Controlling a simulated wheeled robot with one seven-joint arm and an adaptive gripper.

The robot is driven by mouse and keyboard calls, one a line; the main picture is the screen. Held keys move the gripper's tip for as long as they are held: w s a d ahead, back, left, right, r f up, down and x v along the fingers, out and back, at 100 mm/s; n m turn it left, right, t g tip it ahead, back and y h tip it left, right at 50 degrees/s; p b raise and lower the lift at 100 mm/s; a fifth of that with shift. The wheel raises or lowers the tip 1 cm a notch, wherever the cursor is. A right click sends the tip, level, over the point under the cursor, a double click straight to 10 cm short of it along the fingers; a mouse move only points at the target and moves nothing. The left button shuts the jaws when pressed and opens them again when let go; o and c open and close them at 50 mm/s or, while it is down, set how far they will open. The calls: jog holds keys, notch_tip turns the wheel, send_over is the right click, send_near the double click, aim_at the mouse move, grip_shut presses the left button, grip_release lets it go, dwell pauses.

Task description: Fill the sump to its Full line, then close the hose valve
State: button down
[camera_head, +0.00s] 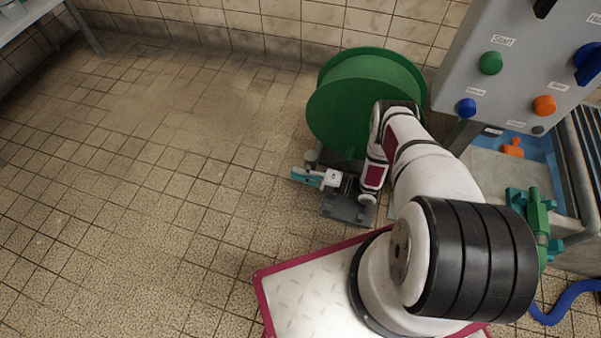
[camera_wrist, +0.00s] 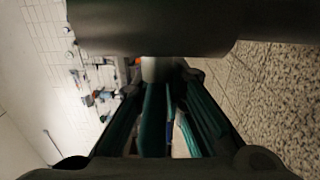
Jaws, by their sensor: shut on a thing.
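My gripper (camera_head: 306,176) is low, just left of the grey base of the green hose reel (camera_head: 335,105). Its teal fingers also show in the wrist view (camera_wrist: 165,105). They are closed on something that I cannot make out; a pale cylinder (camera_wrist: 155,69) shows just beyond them.
The control panel (camera_head: 530,70) with coloured knobs stands at the upper right. A blue hose (camera_head: 568,300) lies at the lower right. Grey pipes run along the right edge. A metal table (camera_head: 35,18) is at the upper left. The tiled floor at left is clear.

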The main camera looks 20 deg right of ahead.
jog(key=shift+a+r, duration=0.1)
jog(key=shift+r, duration=0.1)
jog(key=c, duration=1.7)
grip_release()
